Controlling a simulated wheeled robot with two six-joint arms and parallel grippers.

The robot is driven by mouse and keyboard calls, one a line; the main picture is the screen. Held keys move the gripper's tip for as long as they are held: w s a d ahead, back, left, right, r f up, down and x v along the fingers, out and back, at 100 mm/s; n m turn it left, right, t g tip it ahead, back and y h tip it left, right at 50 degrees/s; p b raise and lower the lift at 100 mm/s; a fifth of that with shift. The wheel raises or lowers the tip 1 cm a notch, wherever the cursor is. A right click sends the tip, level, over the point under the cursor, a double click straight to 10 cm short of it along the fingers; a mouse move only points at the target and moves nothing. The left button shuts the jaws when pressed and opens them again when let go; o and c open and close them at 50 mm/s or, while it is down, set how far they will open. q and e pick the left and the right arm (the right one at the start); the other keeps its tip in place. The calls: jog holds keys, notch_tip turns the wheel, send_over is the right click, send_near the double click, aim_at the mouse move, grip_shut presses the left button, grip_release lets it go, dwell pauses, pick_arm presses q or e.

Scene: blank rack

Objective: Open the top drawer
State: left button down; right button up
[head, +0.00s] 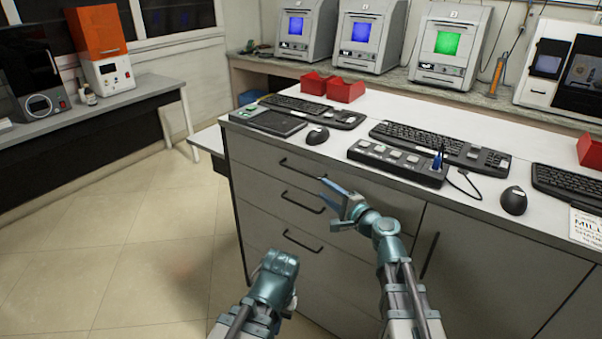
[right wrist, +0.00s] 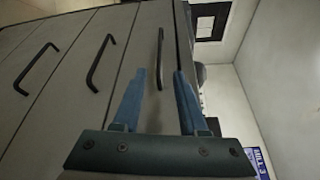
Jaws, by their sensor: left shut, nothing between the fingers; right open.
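The top drawer (head: 262,153) of the grey cabinet is closed, its front flush with the drawers below. Its dark bar handle (head: 300,169) also shows in the right wrist view (right wrist: 160,58). My right gripper (head: 328,202) is open, with blue fingers pointing at the cabinet near the right end of that handle. In the right wrist view my right gripper (right wrist: 160,78) has the handle lined up in the gap between its fingers. I cannot tell whether the fingertips reach around it. My left gripper (head: 278,275) is shut and empty, low in front of the drawers, its fingertips mostly hidden.
Two lower drawers have similar handles, the middle one (head: 302,201) and the bottom one (head: 302,241). A cupboard door (head: 480,270) is to their right. Keyboards (head: 440,143), mice and red trays (head: 345,89) stand on the worktop. The floor (head: 130,235) at left is clear.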

aim_at(301, 172)
jog(key=b+x, duration=0.1)
jog(key=x, duration=1.2)
jog(key=shift+w+a+f, duration=0.15)
jog(key=shift+w+a, duration=0.05)
jog(key=shift+w, duration=0.15)
grip_shut()
dwell(0.9)
